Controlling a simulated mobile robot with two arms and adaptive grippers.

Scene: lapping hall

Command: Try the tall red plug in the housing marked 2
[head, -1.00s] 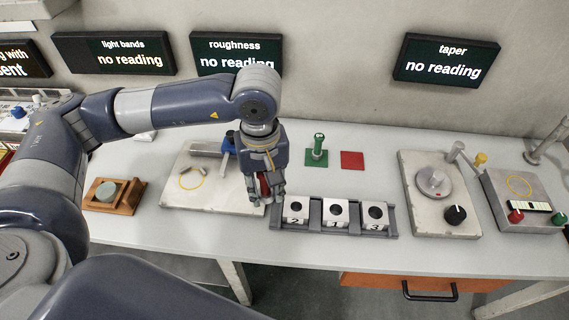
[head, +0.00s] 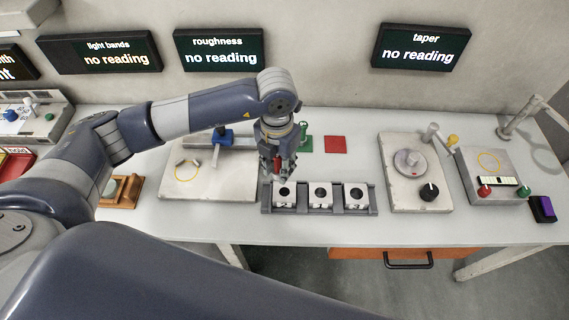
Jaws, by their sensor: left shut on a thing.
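My left gripper (head: 275,172) is shut on the tall red plug (head: 277,165), of which only a little red shows between the fingers. It is over the back of the leftmost housing (head: 284,197) in a dark grey rack (head: 333,211). I cannot tell whether the plug touches this housing. The number on its front is hard to read now; the earlier view shows a 2. The middle housing (head: 320,197) and right housing (head: 356,197) stand beside it, each with a dark open bore. My right gripper is not in view.
A green plug on a green pad (head: 305,143) stands partly behind my gripper, beside a bare red pad (head: 335,144). A stone plate (head: 210,185) lies to the left, instruments (head: 417,185) to the right. Three screens on the wall say "no reading". The table's front strip is clear.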

